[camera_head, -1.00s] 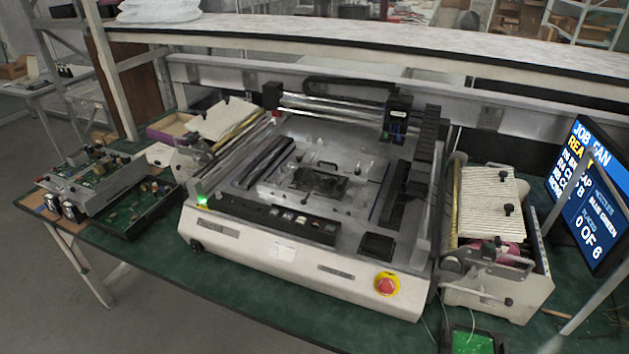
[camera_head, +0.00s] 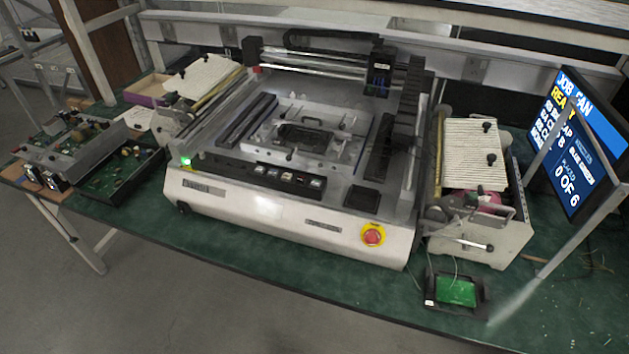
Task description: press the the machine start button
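The machine (camera_head: 262,208) is a white and grey pick-and-place unit on a green-topped table, in the middle of the head view. A row of small square buttons (camera_head: 288,177) sits on the dark strip along its front top edge; their labels are too small to read. A red round button on a yellow ring (camera_head: 373,235) is at the right of its front face. A green light (camera_head: 186,161) glows at its front left corner. Neither of my grippers is in view.
A tilted monitor (camera_head: 577,140) stands at the right behind a metal post. Circuit boards in trays (camera_head: 118,176) fill the left end. The table's green front strip (camera_head: 300,267) is mostly clear.

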